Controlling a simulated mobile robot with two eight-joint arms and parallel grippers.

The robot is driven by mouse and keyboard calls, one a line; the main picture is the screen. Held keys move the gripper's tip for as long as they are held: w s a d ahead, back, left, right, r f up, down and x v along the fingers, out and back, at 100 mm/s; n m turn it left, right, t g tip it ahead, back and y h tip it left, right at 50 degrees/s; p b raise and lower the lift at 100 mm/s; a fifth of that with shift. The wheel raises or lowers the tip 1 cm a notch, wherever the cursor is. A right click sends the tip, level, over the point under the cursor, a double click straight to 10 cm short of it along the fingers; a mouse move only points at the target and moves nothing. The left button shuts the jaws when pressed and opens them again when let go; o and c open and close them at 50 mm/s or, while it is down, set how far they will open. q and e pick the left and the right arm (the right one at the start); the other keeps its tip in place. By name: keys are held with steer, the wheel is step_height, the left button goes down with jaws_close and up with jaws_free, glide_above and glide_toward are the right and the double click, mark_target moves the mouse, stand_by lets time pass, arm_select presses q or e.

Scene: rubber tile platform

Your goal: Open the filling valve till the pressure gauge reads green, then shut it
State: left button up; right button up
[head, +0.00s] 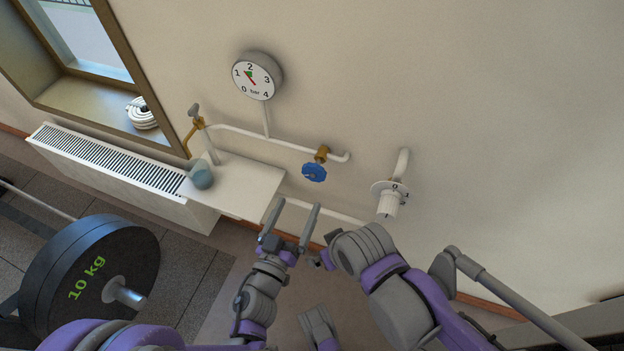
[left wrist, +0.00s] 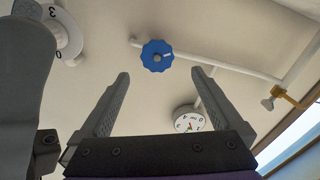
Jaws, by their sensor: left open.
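The round pressure gauge (head: 257,77) hangs on the wall, scaled 0 to 4 bar. Its red needle points up-left, between 1 and 2, close to a small green mark; I cannot tell whether it touches the green. The blue valve knob (head: 314,173) sits below a brass fitting on the white pipe; it also shows in the left wrist view (left wrist: 157,56). My left gripper (head: 298,205) is open and empty, below the knob and apart from it. In the left wrist view the knob appears ahead, between the fingertips. My right arm is folded close by; its jaws are not clear.
A white dial valve (head: 388,200) with numbers protrudes right of the knob. A brass tap (head: 196,118), a shelf (head: 240,185) with a blue-grey cup (head: 201,175), and a radiator (head: 108,165) are at left. A 10 kg barbell plate (head: 95,270) stands lower left.

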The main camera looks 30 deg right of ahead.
mark_target(314, 176)
arm_select(q)
steer(key=p+x, duration=0.1)
steer(key=x, duration=0.9)
steer(key=shift+d, duration=0.45)
steer(key=shift+c, duration=0.3)
steer(key=c, duration=1.2)
